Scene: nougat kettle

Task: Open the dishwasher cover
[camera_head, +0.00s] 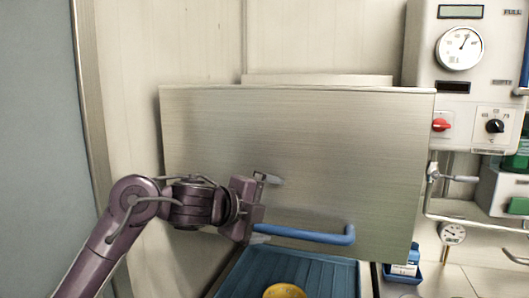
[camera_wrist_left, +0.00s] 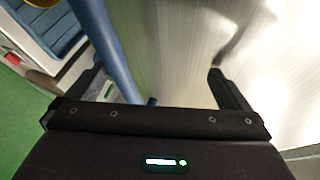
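The dishwasher cover (camera_head: 330,150) is a large brushed-metal box front in the middle of the head view. Its blue bar handle (camera_head: 310,235) runs along the lower part. My left gripper (camera_head: 268,208) is in front of the cover at the handle's left end, with its fingers apart. In the left wrist view, the blue handle (camera_wrist_left: 108,45) runs close beside the left finger, inside the spread fingers (camera_wrist_left: 157,75). The gap to the other finger is wide, and the metal cover (camera_wrist_left: 180,50) shows behind it. Whether a finger touches the handle cannot be told. My right gripper is out of view.
A blue rack (camera_head: 322,272) with a yellow bowl (camera_head: 284,291) sits below the cover. A control panel (camera_head: 470,80) with a gauge and knobs is at right, above pipes and a small blue container (camera_head: 402,272). A grey panel (camera_head: 35,130) stands at far left.

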